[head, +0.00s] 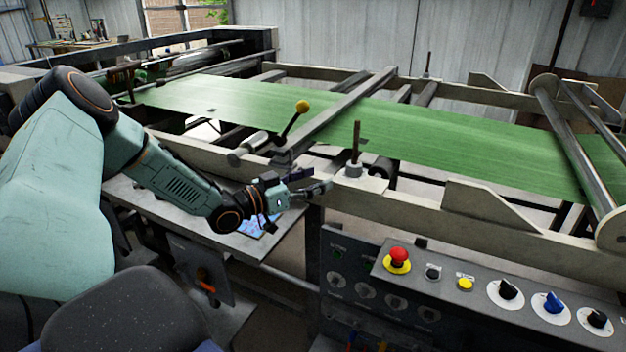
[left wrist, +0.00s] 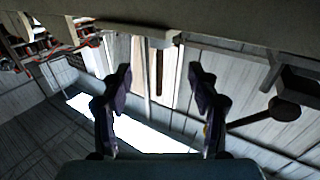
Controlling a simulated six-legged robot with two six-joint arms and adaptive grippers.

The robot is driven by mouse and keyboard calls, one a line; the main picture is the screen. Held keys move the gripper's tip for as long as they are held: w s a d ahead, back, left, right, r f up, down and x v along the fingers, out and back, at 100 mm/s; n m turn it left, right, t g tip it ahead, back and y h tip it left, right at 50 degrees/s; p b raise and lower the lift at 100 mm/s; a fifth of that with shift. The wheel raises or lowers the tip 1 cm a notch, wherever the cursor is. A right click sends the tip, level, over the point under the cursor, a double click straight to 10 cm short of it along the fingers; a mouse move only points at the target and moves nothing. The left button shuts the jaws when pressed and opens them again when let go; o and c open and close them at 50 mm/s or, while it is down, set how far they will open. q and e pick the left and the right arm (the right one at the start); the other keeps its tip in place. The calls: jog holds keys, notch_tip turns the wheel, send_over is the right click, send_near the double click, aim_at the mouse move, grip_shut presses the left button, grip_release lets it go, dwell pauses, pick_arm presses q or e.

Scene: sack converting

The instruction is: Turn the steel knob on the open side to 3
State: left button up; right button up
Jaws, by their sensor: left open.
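The steel knob (head: 354,170) is a short grey cylinder with a dark upright rod above it. It sits on a pale plate on the near frame rail. My left gripper (head: 315,182) is just left of it, pointing toward it with a small gap. In the left wrist view the two dark fingers (left wrist: 160,75) are spread with nothing held. Beyond them, a dark rod (left wrist: 159,72) hangs below a pale block in that view. I cannot read any scale at the knob. My right gripper is not in view.
A green web (head: 430,130) runs across the machine. A control panel (head: 480,290) with a red button is below right. A similar rod (head: 429,62) stands on the far rail.

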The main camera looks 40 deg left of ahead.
aim_at(350, 171)
pick_arm(q)
jog(key=w+d+n+y, duration=0.1)
jog(key=w+d+y, duration=0.1)
jog(key=w+d+n+y+p, duration=0.1)
jog(key=w+d+n+y, duration=0.1)
jog(key=shift+r+t+y, duration=0.1)
jog(key=shift+t+y, duration=0.2)
jog(key=shift+t, duration=0.1)
jog(key=shift+d+n+y, duration=0.1)
jog(key=shift+n+y, duration=0.3)
jog(key=shift+y, duration=0.1)
jog(key=shift+n+y, duration=0.4)
jog(key=shift+y, duration=0.2)
jog(key=shift+w+a+f+b, duration=0.15)
jog(key=shift+w+b, duration=0.05)
jog(key=shift+w, duration=1.1)
jog(key=shift+w+a+f+b, duration=0.1)
jog(key=shift+w+f+b, duration=0.15)
jog(key=shift+w, duration=1)
jog(key=shift+w+a+f+b, duration=0.1)
jog(key=shift+w+a+b, duration=0.1)
jog(key=shift+w, duration=1.1)
jog(key=c, duration=1.2)
jog(key=shift+o, duration=0.2)
